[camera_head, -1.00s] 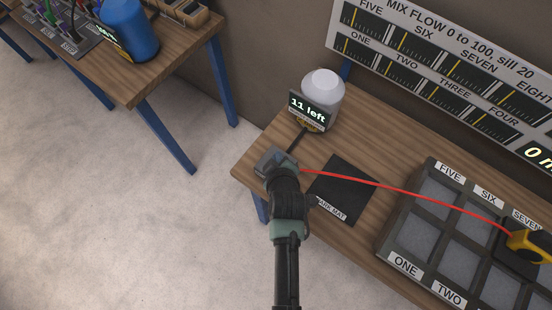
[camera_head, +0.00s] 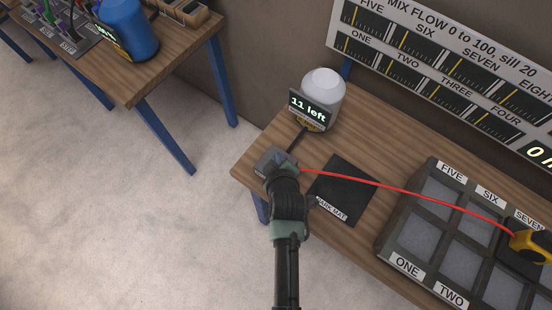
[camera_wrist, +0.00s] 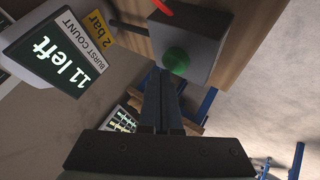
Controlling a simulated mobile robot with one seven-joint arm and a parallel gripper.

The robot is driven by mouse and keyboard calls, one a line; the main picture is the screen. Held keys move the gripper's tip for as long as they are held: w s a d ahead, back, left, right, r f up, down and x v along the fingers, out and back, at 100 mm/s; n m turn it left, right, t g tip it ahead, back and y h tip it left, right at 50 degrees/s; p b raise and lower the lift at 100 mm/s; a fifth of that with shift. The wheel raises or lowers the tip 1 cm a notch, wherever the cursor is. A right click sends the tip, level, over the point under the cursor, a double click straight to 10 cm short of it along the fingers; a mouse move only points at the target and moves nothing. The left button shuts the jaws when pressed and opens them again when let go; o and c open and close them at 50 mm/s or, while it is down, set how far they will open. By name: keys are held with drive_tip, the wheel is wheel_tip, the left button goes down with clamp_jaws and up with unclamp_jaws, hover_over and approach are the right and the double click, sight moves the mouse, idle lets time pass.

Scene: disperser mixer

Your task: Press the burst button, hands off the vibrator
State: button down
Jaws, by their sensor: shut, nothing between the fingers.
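A grey box with a round green button (camera_wrist: 176,61) lies just beyond my fingertips in the wrist view. In the head view the grey box (camera_head: 268,160) sits at the table's left end, partly covered by my arm, with its button hidden. My gripper (camera_wrist: 161,76) is shut and empty, its tips close to the button; I cannot tell whether they touch. The burst count display (camera_head: 309,109) reads "11 left"; it also shows in the wrist view (camera_wrist: 60,58). A yellow device (camera_head: 533,246), possibly the vibrator, stands on the pad tray near SEVEN, away from my gripper.
A red hose (camera_head: 400,189) runs from near the box across the table to the yellow device. A dark park mat (camera_head: 343,188) lies empty right of my arm. A white-topped canister (camera_head: 323,90) stands behind the box. The pad tray (camera_head: 385,235) fills the right side.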

drive_tip(key=shift+f+b, duration=0.55)
drive_tip(key=shift+f, duration=0.05)
idle(0.5)
drive_tip(key=shift+r, duration=0.1)
drive_tip(key=shift+r+p, duration=0.9)
wheel_tip(320, 180, up, 5)
drive_tip(key=p, duration=0.4)
drive_tip(key=shift+r, duration=0.1)
idle(0.3)
idle(0.4)
